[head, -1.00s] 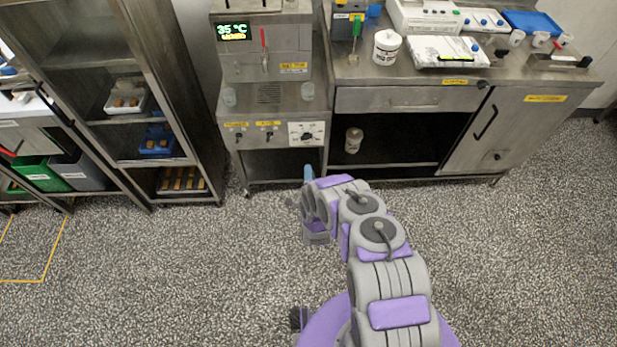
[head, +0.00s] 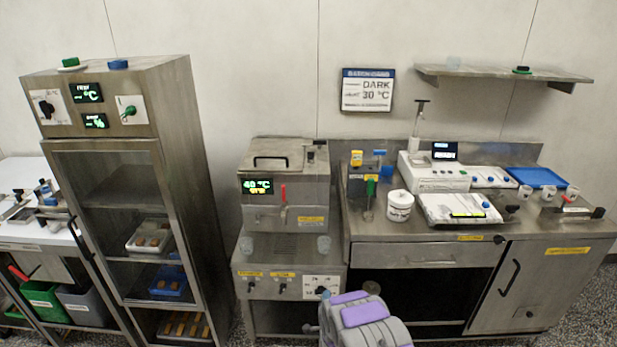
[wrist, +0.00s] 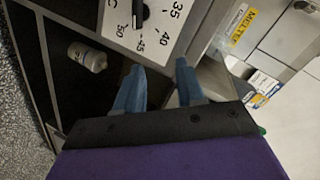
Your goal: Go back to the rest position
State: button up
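My gripper (wrist: 160,88) is open in the wrist view, its two blue fingers apart with nothing between them. It is in front of the temperature dial (wrist: 155,20), which has a black knob and the numbers 35 to 50, and does not visibly hold it. In the head view my arm (head: 365,318) shows folded at the bottom centre, in front of the steel machine (head: 290,262). The gripper itself is mostly hidden there. The machine's dial (head: 322,287) also shows, just above the arm. Its green display (head: 257,186) reads 40 °C.
A steel bench (head: 430,228) stands right of the machine, with a white tub (head: 400,206) and instruments on it. A tall cabinet (head: 130,130) with trays stands at left. A jar (wrist: 88,57) is in the open bay beneath. Visible floor lies below the furniture.

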jog(key=s+d+r+n+g, duration=0.2)
jog(key=s+r+g, duration=0.1)
jog(key=r, duration=0.6)
jog(key=s+d+r+n+g, duration=0.2)
jog(key=s+r+g, duration=0.1)
jog(key=r, duration=0.6)
jog(key=s+d+r+n+g, duration=0.1)
jog(key=s+r+n+g, duration=0.1)
jog(key=s+r, duration=0.6)
jog(key=s+r+n+g, duration=0.2)
jog(key=s+r, duration=0.2)
jog(key=s, duration=1)
jog(key=s+r+n+g, duration=0.2)
jog(key=s+r+g, duration=0.1)
jog(key=s, duration=1.1)
jog(key=s+d+r+n+g, duration=0.1)
jog(key=s+r+g, duration=0.2)
jog(key=s, duration=1.2)
notch_tip(320, 180, up, 3)
jog(key=shift+r+n, duration=0.1)
jog(key=shift+n, duration=0.3)
